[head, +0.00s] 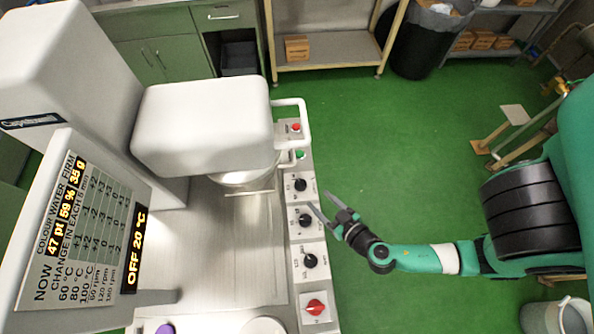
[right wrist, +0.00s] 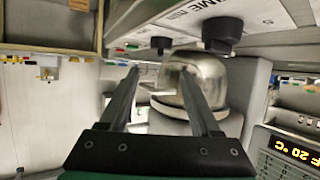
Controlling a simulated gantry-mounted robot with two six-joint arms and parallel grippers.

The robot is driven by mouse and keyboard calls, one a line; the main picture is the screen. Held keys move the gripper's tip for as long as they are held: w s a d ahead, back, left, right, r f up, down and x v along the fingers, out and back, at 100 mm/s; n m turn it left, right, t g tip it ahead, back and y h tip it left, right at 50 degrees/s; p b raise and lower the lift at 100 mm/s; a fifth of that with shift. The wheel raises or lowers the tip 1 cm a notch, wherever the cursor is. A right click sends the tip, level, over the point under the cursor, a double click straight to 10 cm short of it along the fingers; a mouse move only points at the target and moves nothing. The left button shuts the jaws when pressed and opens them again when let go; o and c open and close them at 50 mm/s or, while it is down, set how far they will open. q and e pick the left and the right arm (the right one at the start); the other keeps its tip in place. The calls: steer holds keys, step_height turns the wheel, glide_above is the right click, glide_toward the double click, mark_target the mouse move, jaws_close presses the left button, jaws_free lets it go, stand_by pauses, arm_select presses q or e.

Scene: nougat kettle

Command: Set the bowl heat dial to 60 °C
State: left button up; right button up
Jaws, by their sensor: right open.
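A control panel (head: 294,237) runs along the machine's edge with three black dials: far (head: 300,185), middle (head: 305,220) and near (head: 310,261). Their labels are too small to tell which is the bowl heat dial. The display (head: 136,248) reads OFF 20 °C. My right gripper (head: 321,200) is open and empty, just right of the panel, around the far and middle dials. In the right wrist view its two fingers (right wrist: 162,90) are apart; two black dials (right wrist: 222,32) (right wrist: 160,44) show beyond them. My left gripper is out of view.
A red knob (head: 316,308) sits at the panel's near end. A white handle rail (head: 304,122) sticks out by the far end, near a red button (head: 296,127). A sign board (head: 85,225) stands at left.

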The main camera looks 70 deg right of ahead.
mark_target(302, 184)
steer(key=shift+w+d+f, duration=0.2)
steer(key=shift+w+d, duration=0.1)
steer(key=shift+w, duration=0.2)
steer(key=p+x, duration=0.1)
steer(key=x, duration=0.9)
steer(key=shift+w+d, duration=0.1)
jaws_close()
